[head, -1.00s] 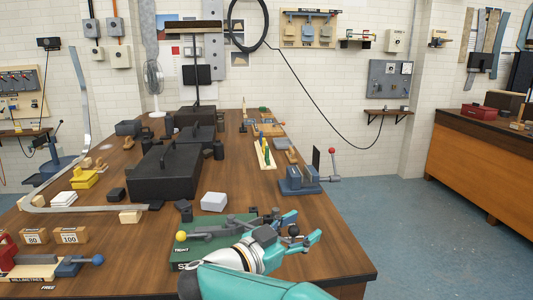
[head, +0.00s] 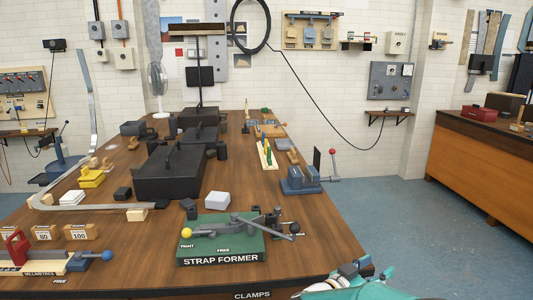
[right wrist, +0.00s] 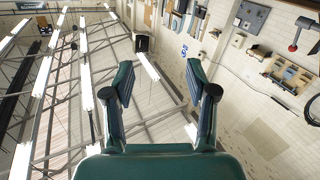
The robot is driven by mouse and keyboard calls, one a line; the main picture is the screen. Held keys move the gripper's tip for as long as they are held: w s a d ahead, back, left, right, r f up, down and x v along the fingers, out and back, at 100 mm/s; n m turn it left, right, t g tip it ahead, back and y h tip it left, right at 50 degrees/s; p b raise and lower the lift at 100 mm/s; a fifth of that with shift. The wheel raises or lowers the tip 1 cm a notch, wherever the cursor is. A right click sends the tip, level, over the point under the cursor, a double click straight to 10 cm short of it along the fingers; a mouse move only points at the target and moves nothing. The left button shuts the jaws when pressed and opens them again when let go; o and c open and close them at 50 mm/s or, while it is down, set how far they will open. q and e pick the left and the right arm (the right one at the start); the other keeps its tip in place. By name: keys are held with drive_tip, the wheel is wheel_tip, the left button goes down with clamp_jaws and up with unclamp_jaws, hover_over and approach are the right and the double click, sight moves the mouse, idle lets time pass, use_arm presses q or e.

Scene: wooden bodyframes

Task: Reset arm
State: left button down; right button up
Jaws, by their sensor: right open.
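My right arm (head: 365,287) shows in teal at the bottom right of the head view, low by the near right corner of the bench. Its gripper fingers are hard to make out there. In the right wrist view my right gripper (right wrist: 161,85) is open, with nothing between its two teal fingers. That camera looks up at the ceiling beams and the wall. My left gripper is not in view.
The bench's right front is clear. A second bench (head: 475,155) stands at right.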

drive_tip(key=s+d+f+n+t+y, duration=0.1)
drive_tip(key=d+f+n+y, duration=0.1)
drive_tip(key=f, duration=0.5)
drive_tip(key=d+f+n+t+y, duration=0.1)
drive_tip(key=d+f+n+y, duration=0.15)
drive_tip(key=f, duration=0.35)
drive_tip(key=s+a+f+n+g+y, duration=0.25)
drive_tip(key=s+f+y, duration=0.3)
drive_tip(key=f, duration=0.65)
drive_tip(key=s+a+f+g+y, duration=0.2)
drive_tip(key=s+a, duration=0.3)
drive_tip(key=s, duration=0.3)
drive_tip(key=s+a+f+g+y, duration=0.3)
drive_tip(key=s+a+y, duration=0.1)
drive_tip(key=s, duration=0.5)
drive_tip(key=s+a+f+g+y+p, duration=0.1)
drive_tip(key=s+a+f+g+y, duration=0.2)
drive_tip(key=s+a, duration=0.4)
drive_tip(key=shift+s+f+n, duration=0.25)
drive_tip(key=shift+s+n, duration=0.05)
drive_tip(key=shift+s, duration=0.7)
